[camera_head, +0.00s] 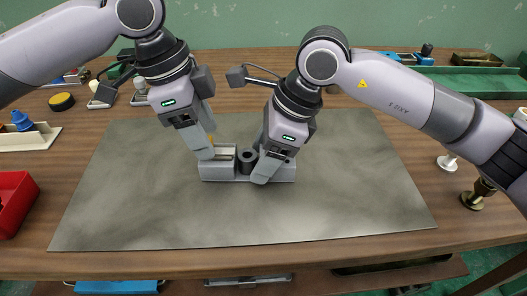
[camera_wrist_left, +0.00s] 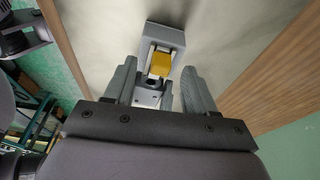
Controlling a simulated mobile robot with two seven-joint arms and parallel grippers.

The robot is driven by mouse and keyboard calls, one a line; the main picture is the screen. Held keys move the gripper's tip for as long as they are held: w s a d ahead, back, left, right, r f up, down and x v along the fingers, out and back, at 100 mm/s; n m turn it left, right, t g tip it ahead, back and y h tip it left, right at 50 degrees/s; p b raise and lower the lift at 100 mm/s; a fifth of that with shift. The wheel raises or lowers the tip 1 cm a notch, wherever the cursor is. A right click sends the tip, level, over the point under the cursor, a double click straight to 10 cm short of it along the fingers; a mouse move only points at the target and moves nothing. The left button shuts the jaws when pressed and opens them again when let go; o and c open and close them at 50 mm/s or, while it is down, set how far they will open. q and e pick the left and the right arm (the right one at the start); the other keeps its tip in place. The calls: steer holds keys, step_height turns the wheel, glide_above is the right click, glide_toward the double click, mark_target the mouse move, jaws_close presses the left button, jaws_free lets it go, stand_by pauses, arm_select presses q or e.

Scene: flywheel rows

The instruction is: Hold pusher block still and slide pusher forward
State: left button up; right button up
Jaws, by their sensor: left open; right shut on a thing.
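The grey pusher block (camera_head: 217,172) sits on the grey mat, with a dark round ring (camera_head: 247,157) near its middle. My left gripper (camera_head: 206,153) is over the block's left part. In the left wrist view, the block's U-shaped grey end (camera_wrist_left: 165,33) frames a yellow piece (camera_wrist_left: 160,64), which looks like the pusher. My left gripper's fingers (camera_wrist_left: 157,88) are open on both sides of the yellow piece. My right gripper (camera_head: 265,172) is shut on the block's right part and hides some of it. The exact contact is hidden.
The grey mat (camera_head: 330,210) is clear around the block. A red bin (camera_head: 15,200) and a tray (camera_head: 30,138) with blue parts stand at the left. A brass part (camera_head: 474,198) and a white knob (camera_head: 447,162) stand at the right. A green tray (camera_head: 470,82) is at the back right.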

arm_select(q)
steer(key=shift+x, duration=0.8)
steer(key=shift+a, duration=0.2)
steer(key=c, duration=0.7)
